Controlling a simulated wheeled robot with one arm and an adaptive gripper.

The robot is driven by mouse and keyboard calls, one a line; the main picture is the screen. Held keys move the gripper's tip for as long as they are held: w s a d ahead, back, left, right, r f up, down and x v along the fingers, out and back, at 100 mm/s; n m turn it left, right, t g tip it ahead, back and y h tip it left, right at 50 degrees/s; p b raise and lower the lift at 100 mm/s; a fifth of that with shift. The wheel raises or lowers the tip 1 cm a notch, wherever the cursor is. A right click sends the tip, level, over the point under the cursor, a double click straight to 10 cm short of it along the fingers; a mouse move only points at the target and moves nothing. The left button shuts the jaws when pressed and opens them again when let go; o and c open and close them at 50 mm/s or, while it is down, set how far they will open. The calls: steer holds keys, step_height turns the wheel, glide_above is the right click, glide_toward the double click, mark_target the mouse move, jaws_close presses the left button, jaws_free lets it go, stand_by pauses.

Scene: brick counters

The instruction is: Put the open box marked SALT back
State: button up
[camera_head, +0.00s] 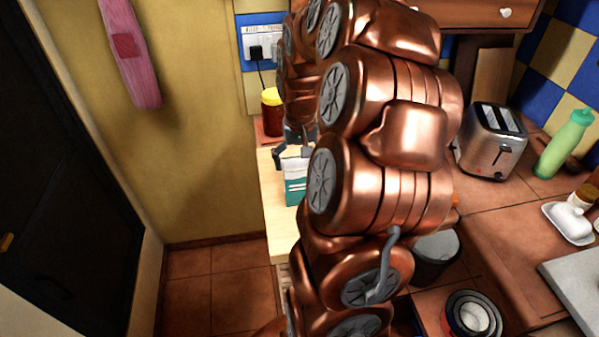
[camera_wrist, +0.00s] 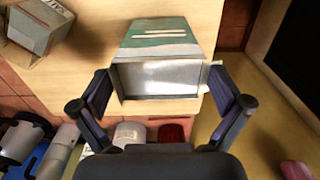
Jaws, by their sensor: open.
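A teal and white box (camera_head: 295,190) stands on a pale wooden surface (camera_head: 278,232), partly hidden by my arm. In the wrist view an open-topped box (camera_wrist: 155,45) with a green band shows its pale grey inside. I cannot read SALT on it. My gripper (camera_head: 294,154) is open just above the teal box. In the wrist view the fingers of my gripper (camera_wrist: 163,96) are spread on either side of the open box, with nothing clearly gripped. A second greyish-green box (camera_wrist: 37,27) with lettering is at the upper left of the wrist view; its word is not legible.
A red jar with a yellow lid (camera_head: 271,112) stands behind the gripper near the wall sockets. A toaster (camera_head: 492,142) and a green bottle (camera_head: 565,143) are on the tiled counter at right. A pink cloth (camera_head: 128,50) hangs on the left wall. The floor at lower left is clear.

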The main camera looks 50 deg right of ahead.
step_height(320, 180, up, 8)
steer(key=shift+a+r+b, duration=0.1)
steer(key=shift+r+b, duration=0.15)
steer(key=shift+b, duration=0.6)
steer(key=s+a+n, duration=0.1)
steer(key=a+n, duration=0.2)
steer(key=a, duration=0.8)
steer(key=s+a+f+n+g, duration=0.1)
steer(key=s+a+f, duration=0.3)
steer(key=s+a, duration=0.4)
steer(key=s+a+f+n, duration=0.3)
steer(key=s+a, duration=0.5)
steer(key=shift+a+f+g, duration=0.2)
steer(key=shift+f+g, duration=0.15)
steer(key=shift+g, duration=0.05)
